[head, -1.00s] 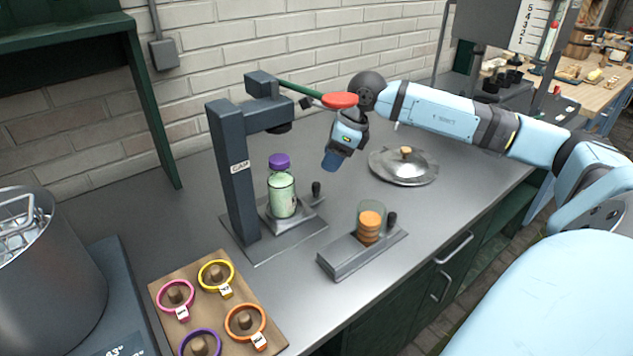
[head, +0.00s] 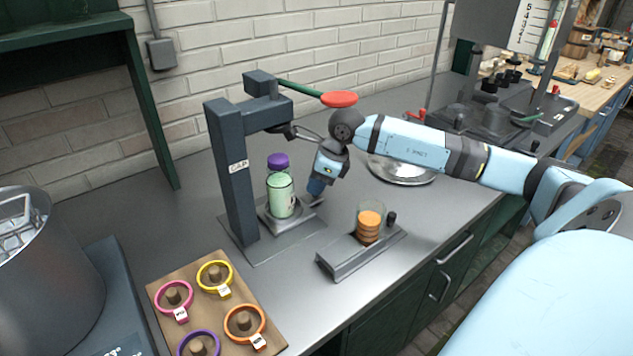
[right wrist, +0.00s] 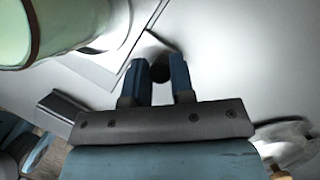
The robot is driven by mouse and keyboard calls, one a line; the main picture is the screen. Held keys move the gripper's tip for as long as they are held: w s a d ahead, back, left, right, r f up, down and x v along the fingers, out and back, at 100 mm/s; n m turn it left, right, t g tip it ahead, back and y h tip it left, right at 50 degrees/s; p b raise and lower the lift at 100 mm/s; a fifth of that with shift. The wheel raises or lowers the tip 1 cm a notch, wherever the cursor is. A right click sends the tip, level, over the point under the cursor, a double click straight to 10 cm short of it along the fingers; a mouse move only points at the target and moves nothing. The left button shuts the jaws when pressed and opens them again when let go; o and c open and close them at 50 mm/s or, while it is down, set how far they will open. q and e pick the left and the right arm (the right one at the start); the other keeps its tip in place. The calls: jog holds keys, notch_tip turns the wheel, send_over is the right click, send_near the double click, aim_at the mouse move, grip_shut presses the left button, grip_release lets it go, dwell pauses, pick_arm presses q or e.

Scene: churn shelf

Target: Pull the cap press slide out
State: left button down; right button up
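The dark cap press (head: 232,175), labelled CAP, stands on the counter with a red-ended lever (head: 339,99). A green jar with a purple cap (head: 281,195) stands upright on the press slide (head: 265,222), under the press head. The jar's edge fills the upper left of the right wrist view (right wrist: 60,25). My right gripper (head: 316,190) points down at the slide's right end, beside the jar. In the right wrist view its two blue fingers stand apart, with the dark slide knob (right wrist: 160,70) between their tips. The head view hides the knob behind the gripper. My left gripper is not in view.
A grey holder (head: 345,262) with a glass of orange discs (head: 369,225) and a dark knob stands in front, near the counter edge. A board of coloured rings (head: 225,310) and a large pot (head: 45,255) are at left.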

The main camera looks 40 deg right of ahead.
grip_shut()
jog(key=d+b, duration=0.1)
jog(key=d, duration=0.2)
jog(key=s+d+b, duration=0.1)
jog(key=d, duration=0.3)
jog(key=d+b, duration=0.1)
jog(key=d, duration=0.3)
jog(key=shift+s+d, duration=0.15)
jog(key=shift+d, duration=0.1)
jog(key=o, duration=0.7)
grip_release()
jog(key=shift+o, duration=0.2)
jog(key=v, duration=1.4)
jog(key=shift+p, duration=0.4)
